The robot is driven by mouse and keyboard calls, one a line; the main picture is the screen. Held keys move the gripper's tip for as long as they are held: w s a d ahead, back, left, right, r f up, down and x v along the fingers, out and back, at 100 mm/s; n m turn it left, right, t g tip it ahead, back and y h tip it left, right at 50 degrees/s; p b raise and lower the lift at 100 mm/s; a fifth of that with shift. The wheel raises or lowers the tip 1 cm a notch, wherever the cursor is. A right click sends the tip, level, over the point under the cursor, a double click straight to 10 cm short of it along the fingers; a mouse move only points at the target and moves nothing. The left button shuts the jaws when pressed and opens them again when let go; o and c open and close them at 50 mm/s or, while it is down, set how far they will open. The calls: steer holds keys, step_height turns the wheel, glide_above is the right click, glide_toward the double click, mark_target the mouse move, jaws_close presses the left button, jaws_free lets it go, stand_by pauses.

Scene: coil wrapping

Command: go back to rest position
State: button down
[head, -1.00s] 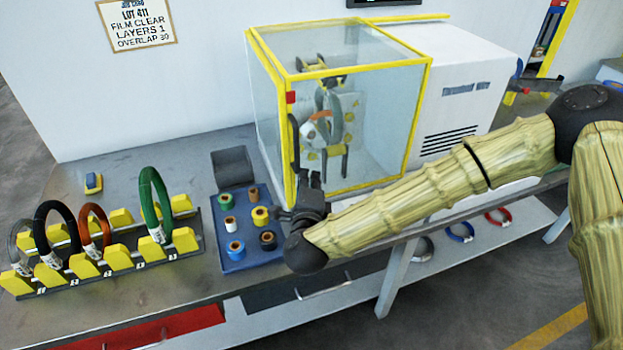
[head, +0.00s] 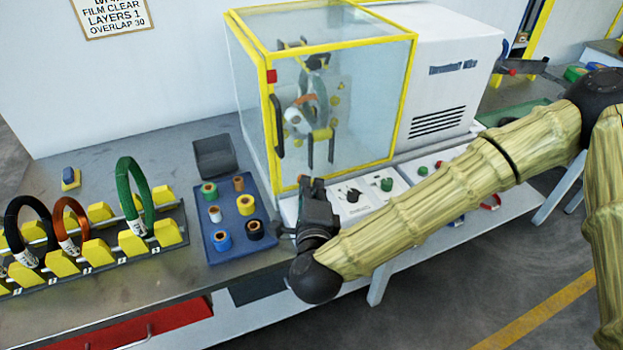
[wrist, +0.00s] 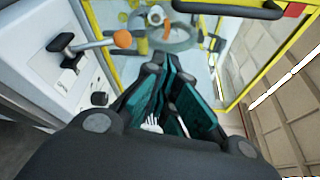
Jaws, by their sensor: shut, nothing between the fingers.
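My gripper (head: 314,190) is in front of the yellow-framed clear enclosure (head: 337,165), above the white control panel (head: 372,199) at its foot. It is shut and empty. In the wrist view its dark teal fingers (wrist: 160,78) come together and point toward the enclosure. A ring-shaped mechanism (head: 308,108) shows inside the enclosure through the clear panels; whether a coil sits on it is hard to tell. The arm hides part of the control panel.
A blue tray (head: 212,251) with several tape rolls lies left of my gripper. Farther left, a rack (head: 105,262) with yellow blocks holds upright coils, among them a green one (head: 121,190). A grey bin (head: 214,156) stands behind the tray. A black door handle (head: 277,125) juts from the enclosure.

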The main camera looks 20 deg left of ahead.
steer(key=s+d+f+n+g, duration=0.3)
steer(key=d+f, duration=0.2)
steer(key=f, duration=0.4)
steer(key=s+d+f+n+g+h, duration=0.1)
steer(key=s+d+f+n+g, duration=0.3)
steer(key=f, duration=0.6)
steer(key=s+d+f+n+g, duration=0.1)
steer(key=s+d+f+n, duration=0.2)
steer(key=d+f, duration=0.45)
steer(key=s+d+f+n+g+h, duration=0.1)
steer(key=s+d+f, duration=0.3)
steer(key=d, duration=0.4)
steer(key=s+d+f+n+g+h, duration=0.2)
steer(key=s+d+f+n+g, duration=0.1)
steer(key=s+d, duration=0.3)
steer(key=s+d+f+n+g+h, duration=0.2)
steer(key=s+d+f, duration=0.3)
steer(key=d, duration=0.6)
steer(key=shift+s+f+g, duration=0.4)
steer(key=shift+g, duration=0.5)
